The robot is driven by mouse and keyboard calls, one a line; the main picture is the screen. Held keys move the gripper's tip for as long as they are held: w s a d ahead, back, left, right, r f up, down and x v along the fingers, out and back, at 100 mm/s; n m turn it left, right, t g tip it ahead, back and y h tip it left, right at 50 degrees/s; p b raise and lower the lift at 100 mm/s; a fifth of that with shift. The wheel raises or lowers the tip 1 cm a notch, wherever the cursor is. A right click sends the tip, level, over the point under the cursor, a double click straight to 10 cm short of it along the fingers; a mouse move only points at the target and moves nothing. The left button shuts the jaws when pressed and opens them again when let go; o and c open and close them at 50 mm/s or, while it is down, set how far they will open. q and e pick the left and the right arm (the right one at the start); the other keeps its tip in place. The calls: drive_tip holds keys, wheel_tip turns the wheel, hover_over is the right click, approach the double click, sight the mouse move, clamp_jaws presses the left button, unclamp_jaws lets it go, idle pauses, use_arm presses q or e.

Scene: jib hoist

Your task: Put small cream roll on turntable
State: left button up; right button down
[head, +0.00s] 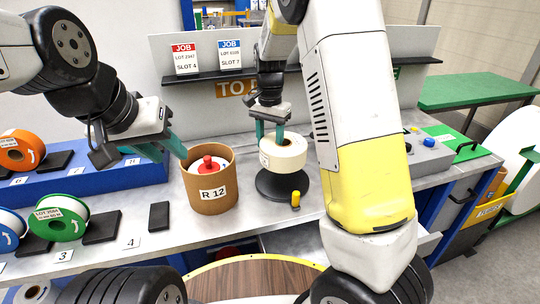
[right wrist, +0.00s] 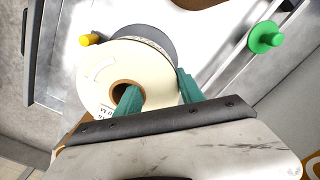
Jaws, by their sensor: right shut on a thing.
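The small cream roll (head: 288,153) is at the black turntable (head: 267,186), covering much of its top. I cannot tell whether it rests on it or hangs just above. My right gripper (head: 270,133) is shut on the roll's wall. In the right wrist view, one finger of the right gripper (right wrist: 160,95) is in the core hole and the other is outside the rim; the roll (right wrist: 112,65) lies off-centre over the grey disc (right wrist: 158,38). My left gripper (head: 165,150) is open and empty, left of the brown R 12 tub.
The brown tub (head: 213,205) with a red-knobbed item stands left of the turntable. A yellow peg (head: 295,199) is at the turntable's front. Orange (head: 20,150) and green (head: 58,222) rolls sit at the left. A control box (head: 425,150) stands at the right.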

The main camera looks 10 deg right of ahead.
wheel_tip(320, 180, down, 8)
drive_tip(key=shift+r, duration=0.15)
idle(0.3)
drive_tip(key=c, duration=0.7)
unclamp_jaws()
